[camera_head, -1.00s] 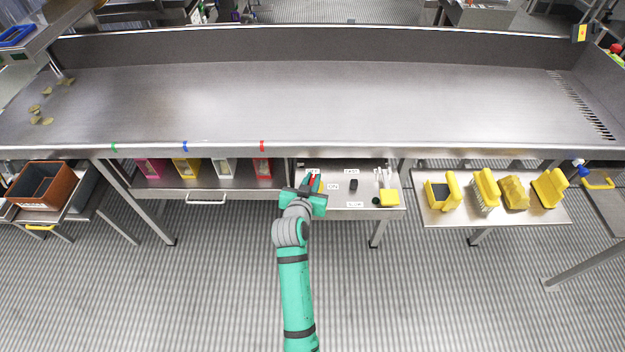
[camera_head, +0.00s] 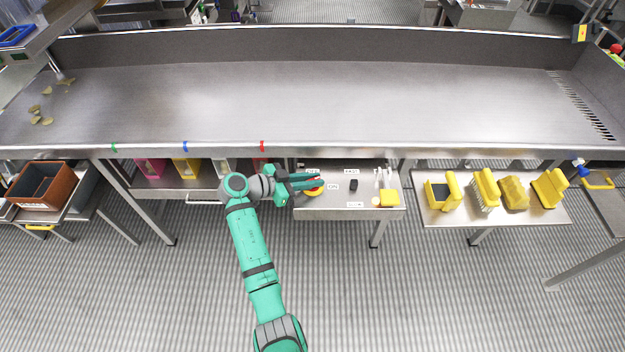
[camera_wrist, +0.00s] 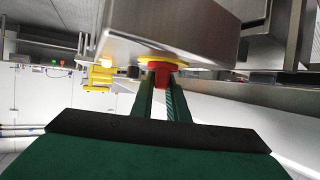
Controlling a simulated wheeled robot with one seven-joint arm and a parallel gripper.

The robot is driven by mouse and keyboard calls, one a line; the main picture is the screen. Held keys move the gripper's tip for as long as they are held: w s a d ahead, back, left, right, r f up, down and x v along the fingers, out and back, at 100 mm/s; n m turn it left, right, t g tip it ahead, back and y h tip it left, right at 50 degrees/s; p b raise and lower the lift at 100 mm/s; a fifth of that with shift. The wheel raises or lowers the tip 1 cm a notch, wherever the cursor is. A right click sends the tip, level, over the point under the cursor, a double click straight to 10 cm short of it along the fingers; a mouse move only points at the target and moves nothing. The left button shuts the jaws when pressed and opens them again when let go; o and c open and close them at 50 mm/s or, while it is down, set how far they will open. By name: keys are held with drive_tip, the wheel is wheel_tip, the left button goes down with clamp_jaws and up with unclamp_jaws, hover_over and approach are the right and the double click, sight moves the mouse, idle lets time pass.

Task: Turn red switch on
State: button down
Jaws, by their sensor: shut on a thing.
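The red switch (camera_wrist: 161,76) has a yellow round base and is mounted on the face of a metal box in the wrist view. My gripper (camera_wrist: 160,95) has its two green fingers on either side of the red knob and is shut on it. In the head view my gripper (camera_head: 314,184) reaches in from the left, over the left end of the small panel (camera_head: 335,203). The yellow base of the switch (camera_head: 314,192) shows just below the fingers, which mostly hide the red knob there.
A black switch (camera_head: 353,185) and white labels are on the panel. A pale orange round light (camera_head: 376,202) is beside a yellow block (camera_head: 390,198). The long steel table (camera_head: 330,100) stands behind. Yellow containers (camera_head: 485,190) stand on a right-hand shelf.

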drive_tip(key=m+g+h, duration=0.1)
drive_tip(key=m+g, duration=0.3)
drive_tip(key=g, duration=0.1)
drive_tip(key=shift+w+m, duration=0.1)
drive_tip(key=shift+m, duration=0.2)
drive_tip(key=shift+a+g, duration=0.1)
drive_tip(key=shift+g, duration=0.2)
drive_tip(key=shift+m, duration=0.3)
drive_tip(key=shift+f+g, duration=0.1)
drive_tip(key=shift+g, duration=0.2)
drive_tip(key=c, duration=1.7)
unclamp_jaws()
drive_tip(key=v, duration=1)
drive_tip(key=shift+a, duration=0.4)
